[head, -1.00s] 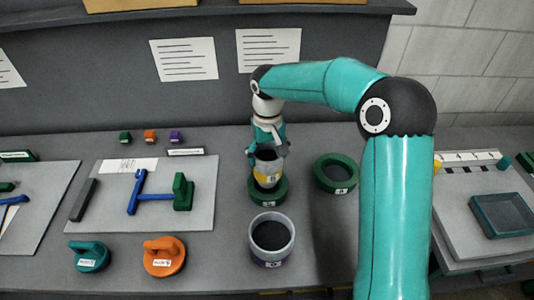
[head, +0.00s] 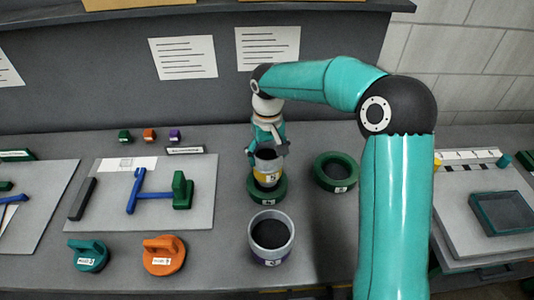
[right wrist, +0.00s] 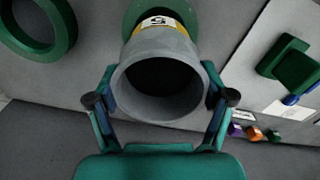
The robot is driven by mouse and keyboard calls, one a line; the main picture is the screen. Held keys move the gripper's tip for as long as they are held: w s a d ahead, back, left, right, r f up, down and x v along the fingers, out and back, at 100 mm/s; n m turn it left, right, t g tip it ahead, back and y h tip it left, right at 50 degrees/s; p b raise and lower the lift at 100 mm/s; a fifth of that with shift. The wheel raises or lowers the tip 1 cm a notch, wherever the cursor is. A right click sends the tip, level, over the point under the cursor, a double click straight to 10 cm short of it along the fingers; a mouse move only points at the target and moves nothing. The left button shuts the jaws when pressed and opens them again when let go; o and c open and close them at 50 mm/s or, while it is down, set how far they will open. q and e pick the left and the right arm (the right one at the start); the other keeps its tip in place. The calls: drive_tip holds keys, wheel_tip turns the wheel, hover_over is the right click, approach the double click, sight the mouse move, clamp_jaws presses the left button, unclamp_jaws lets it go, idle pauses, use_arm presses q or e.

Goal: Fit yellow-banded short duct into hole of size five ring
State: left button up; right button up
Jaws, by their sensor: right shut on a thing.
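The yellow-banded short duct (head: 266,172) is a grey open tube with a yellow band and a label that looks like a 5. My right gripper (head: 267,151) is shut on its upper part, and the duct looks upright. A green ring (head: 267,196) with a small white label lies around or directly under the duct's lower end; I cannot tell how deep the duct sits in it. In the right wrist view the fingers grip the grey duct (right wrist: 160,112) on both sides, with the green ring (right wrist: 132,17) partly hidden beyond it. My left gripper is not in view.
Another green ring (head: 335,171) lies empty to the right. A grey cup with a purple band (head: 270,238) stands in front. Green (head: 88,254) and orange (head: 163,255) handled lids lie front left, near a grey board (head: 110,218) with tools. My right arm covers the table's right part.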

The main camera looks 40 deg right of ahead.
sight(268, 159)
drive_tip(key=shift+f+b, duration=1.3)
drive_tip(key=shift+f, duration=0.5)
drive_tip(key=shift+f, duration=0.1)
drive_tip(key=o, duration=1.7)
drive_tip(key=shift+c, duration=0.2)
wheel_tip(268, 159, up, 12)
drive_tip(key=shift+f, duration=0.1)
